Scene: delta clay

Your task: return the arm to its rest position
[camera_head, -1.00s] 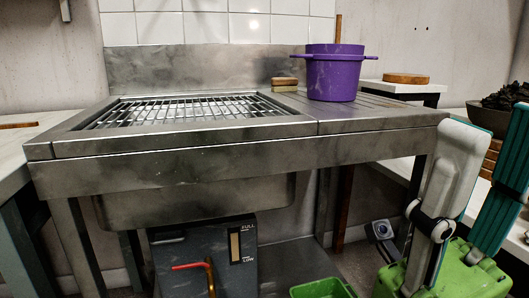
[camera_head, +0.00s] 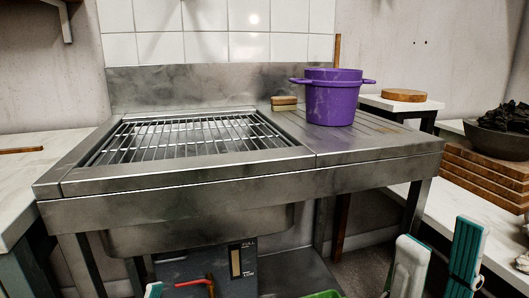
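My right gripper (camera_head: 438,250) shows at the bottom right, pointing up. Its two fingers, one white with teal edges and one teal, stand apart with nothing between them. It is in front of the steel sink unit's right end, and its body is below the picture. A small white and teal tip (camera_head: 153,290) at the bottom edge looks like a finger of my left gripper. The rest of that gripper is out of view, so its opening cannot be judged.
A steel sink unit (camera_head: 240,182) with a wire grid (camera_head: 190,138) fills the middle. A purple pot (camera_head: 331,98) and a brush-like block (camera_head: 284,102) stand on it. Wooden boards (camera_head: 482,178) and a dark bowl (camera_head: 500,137) are at right. A grey tank (camera_head: 205,268) is below.

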